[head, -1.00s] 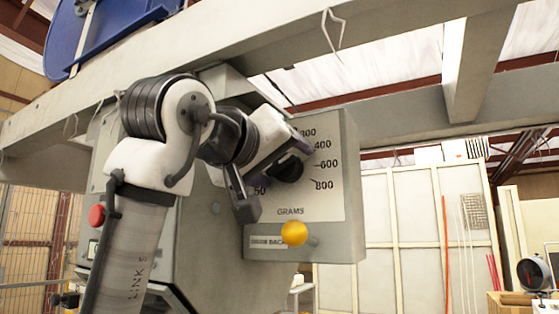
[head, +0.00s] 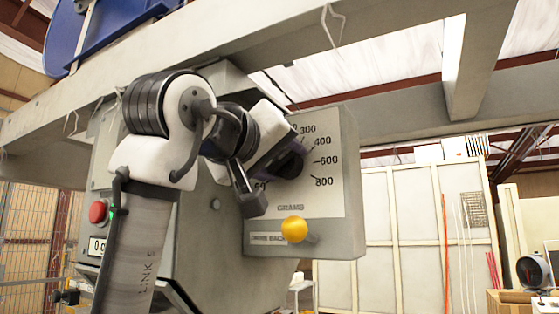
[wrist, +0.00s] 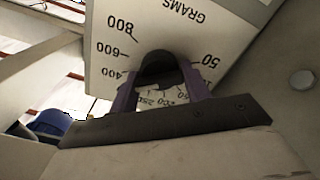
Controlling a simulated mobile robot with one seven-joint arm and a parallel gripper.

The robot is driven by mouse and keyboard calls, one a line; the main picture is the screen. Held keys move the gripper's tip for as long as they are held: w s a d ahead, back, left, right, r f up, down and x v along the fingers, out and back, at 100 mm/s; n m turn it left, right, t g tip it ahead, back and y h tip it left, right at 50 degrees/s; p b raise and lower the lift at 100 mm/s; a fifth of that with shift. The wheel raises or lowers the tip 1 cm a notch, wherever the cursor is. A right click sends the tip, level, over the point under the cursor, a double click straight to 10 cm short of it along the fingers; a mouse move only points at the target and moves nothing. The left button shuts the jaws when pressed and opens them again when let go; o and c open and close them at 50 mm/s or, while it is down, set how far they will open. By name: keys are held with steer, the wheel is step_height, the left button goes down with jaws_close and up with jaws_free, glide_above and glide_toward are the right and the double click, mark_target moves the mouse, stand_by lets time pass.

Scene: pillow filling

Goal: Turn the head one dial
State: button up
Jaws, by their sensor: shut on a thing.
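The dial (head: 290,165) is a black knob on a pale face marked in grams, with 300, 400, 600 and 800 readable on its right side. It also shows in the wrist view (wrist: 157,68), where the picture is upside down. My gripper (head: 281,163) is at the dial from the left. In the wrist view its two purple fingers (wrist: 160,88) stand on either side of the black knob and are shut on it. My gripper and wrist hide the left part of the scale in the head view. The knob's pointer direction cannot be told.
A yellow ball-ended lever (head: 294,230) sits just below the dial face. A red button (head: 98,212) is on the left of the grey machine body. A grey beam (head: 300,45) runs overhead, close above my arm.

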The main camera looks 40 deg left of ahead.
steer(key=shift+f+n+b, duration=0.1)
steer(key=shift+n+b, duration=0.55)
steer(key=shift+n, duration=1.75)
steer(key=o, duration=1)
steer(key=shift+c, duration=0.2)
steer(key=shift+s, duration=0.1)
steer(key=b+v, duration=0.1)
steer(key=v, duration=1.2)
steer(key=shift+s+d+b, duration=0.15)
steer(key=shift+s+b, duration=0.15)
